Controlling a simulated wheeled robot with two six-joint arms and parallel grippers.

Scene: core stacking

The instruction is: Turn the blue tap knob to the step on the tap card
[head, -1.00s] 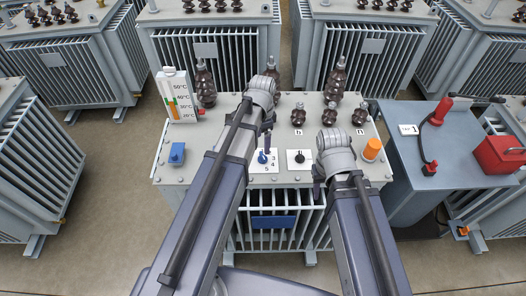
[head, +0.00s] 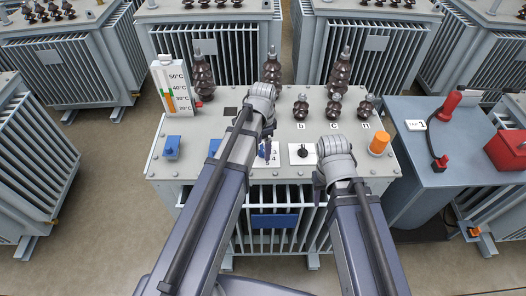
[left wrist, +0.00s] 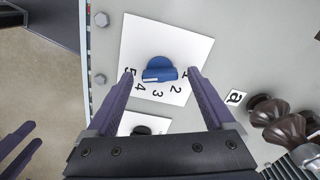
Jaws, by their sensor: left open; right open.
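The blue tap knob (left wrist: 158,70) sits on a white square dial plate (left wrist: 190,48) with numbers along one side. It has a pale mark; I cannot tell which step it points at. In the head view the plate (head: 275,159) is partly hidden behind my left gripper (head: 267,150). My left gripper is open, its fingers on either side of the knob in the left wrist view (left wrist: 159,73), with gaps visible. My right gripper (head: 318,192) is open and empty over the transformer's front edge. The tap card (head: 415,125) lies on the side table; its print is too small to read.
A black knob on a second white plate (head: 294,158) is close by on the right. Brown insulators (head: 335,106), an orange cap (head: 379,143) and a blue block (head: 172,147) stand on the lid. The side table (head: 400,175) holds a red-handled cable and a red box (head: 507,150).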

